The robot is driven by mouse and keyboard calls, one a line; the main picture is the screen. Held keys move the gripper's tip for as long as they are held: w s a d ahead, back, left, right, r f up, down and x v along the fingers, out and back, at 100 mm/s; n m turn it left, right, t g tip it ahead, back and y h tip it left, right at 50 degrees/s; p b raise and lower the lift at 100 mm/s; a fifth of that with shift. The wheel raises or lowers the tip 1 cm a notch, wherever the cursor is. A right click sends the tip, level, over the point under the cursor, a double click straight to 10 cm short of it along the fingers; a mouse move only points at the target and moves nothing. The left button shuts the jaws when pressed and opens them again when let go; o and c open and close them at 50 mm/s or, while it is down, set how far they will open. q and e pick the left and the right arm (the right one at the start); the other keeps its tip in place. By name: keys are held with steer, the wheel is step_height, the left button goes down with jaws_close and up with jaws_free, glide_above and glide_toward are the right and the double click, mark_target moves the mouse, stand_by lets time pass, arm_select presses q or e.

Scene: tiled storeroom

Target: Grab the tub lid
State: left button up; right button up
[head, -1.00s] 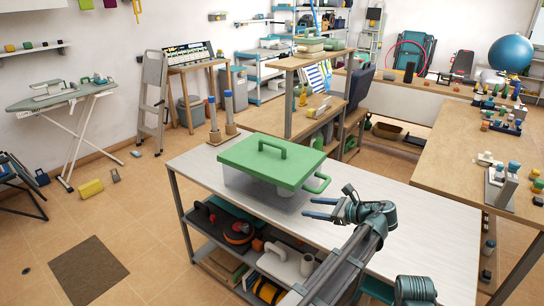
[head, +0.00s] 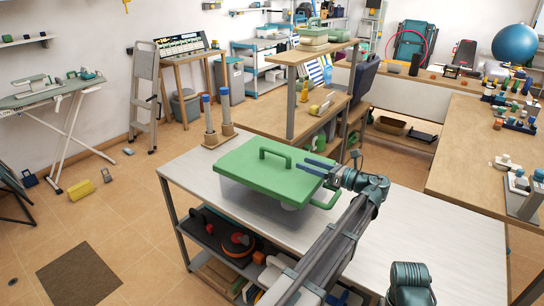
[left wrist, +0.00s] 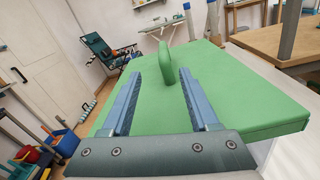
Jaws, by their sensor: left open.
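The tub lid (head: 245,170) is a flat green lid with a raised loop handle (head: 275,152). It sits on a clear tub (head: 262,203) on the pale-topped table. A green side loop (head: 328,200) sticks out at the tub's right end. My left gripper (head: 304,166) is open and empty, its two blue fingers over the right part of the lid, pointing at the handle. In the left wrist view, the lid (left wrist: 245,85) spreads below the fingers (left wrist: 162,74), and the handle (left wrist: 166,62) stands ahead, in line with the gap between the tips. My right gripper is not in view.
The pale table (head: 410,235) is bare to the right of the tub. Two blue-topped posts on wooden bases (head: 226,112) stand at its far left corner. A lower shelf beneath holds tools. A wooden bench (head: 470,165) with small items stands at the right.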

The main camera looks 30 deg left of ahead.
mark_target(285, 153)
arm_select(q)
steer(key=shift+w+a, duration=0.4)
steer(key=shift+w, duration=0.05)
steer(key=shift+s+a, duration=0.1)
steer(key=shift+a, duration=0.3)
steer(key=a, duration=0.7)
steer(key=shift+w+a, duration=0.2)
steer(key=shift+a, duration=0.1)
steer(key=a, duration=0.5)
steer(key=shift+w+a, duration=0.1)
steer(key=shift+a, duration=0.05)
jaws_close()
